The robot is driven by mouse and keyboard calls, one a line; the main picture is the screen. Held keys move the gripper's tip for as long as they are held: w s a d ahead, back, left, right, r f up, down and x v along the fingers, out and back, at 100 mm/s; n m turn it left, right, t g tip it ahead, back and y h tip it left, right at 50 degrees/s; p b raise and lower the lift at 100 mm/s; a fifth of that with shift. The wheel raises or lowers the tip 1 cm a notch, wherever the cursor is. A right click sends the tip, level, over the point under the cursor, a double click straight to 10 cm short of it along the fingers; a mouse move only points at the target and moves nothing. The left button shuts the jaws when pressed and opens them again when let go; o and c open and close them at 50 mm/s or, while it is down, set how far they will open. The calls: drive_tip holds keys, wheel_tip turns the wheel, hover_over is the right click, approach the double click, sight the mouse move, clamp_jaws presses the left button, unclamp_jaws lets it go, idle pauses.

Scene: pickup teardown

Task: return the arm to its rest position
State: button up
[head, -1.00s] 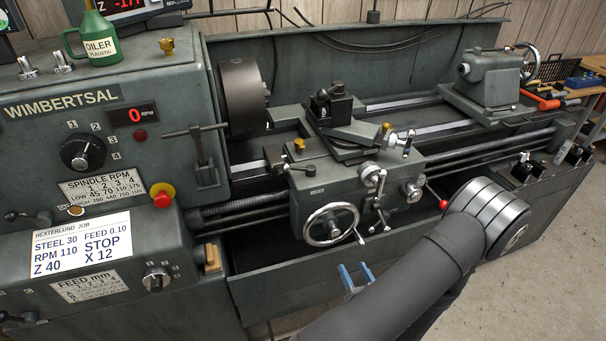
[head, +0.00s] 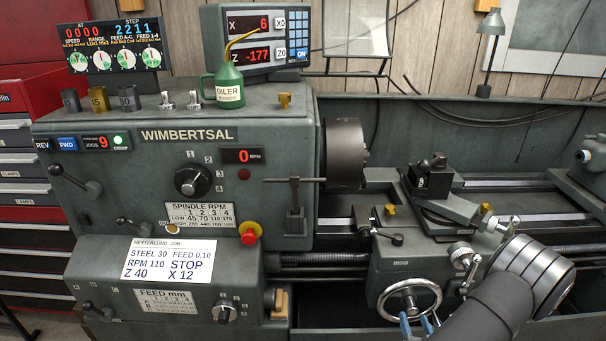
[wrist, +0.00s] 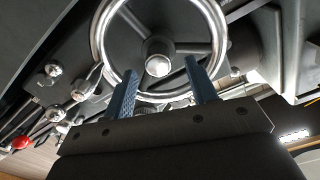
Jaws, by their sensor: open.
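My gripper (head: 416,326) shows its two blue fingertips at the bottom of the head view, in front of the carriage handwheel (head: 409,299). In the wrist view my gripper (wrist: 161,85) has its blue fingers apart with nothing held between them. The chrome handwheel (wrist: 222,40) fills the top of that view, with its hub (wrist: 158,66) seen between the fingers. I cannot tell whether the fingers touch the wheel. My dark arm covers the lower right of the head view.
The lathe headstock (head: 150,185) fills the left and middle, with the chuck (head: 346,153) and tool post (head: 431,180) to its right. A red tool cabinet (head: 28,235) stands at the far left. A green oiler (head: 229,88) stands on the headstock near the readout (head: 262,38).

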sight(408, 302)
drive_tip(key=w, duration=0.6)
drive_tip(key=shift+w, duration=0.25)
drive_tip(key=s, duration=1.7)
drive_tip(key=w, duration=1.7)
drive_tip(key=shift+w, duration=0.35)
drive_tip(key=shift+s+n, duration=0.3)
drive_tip(key=shift+n, duration=0.7)
drive_tip(key=s, duration=1.6)
drive_tip(key=shift+s, duration=0.2)
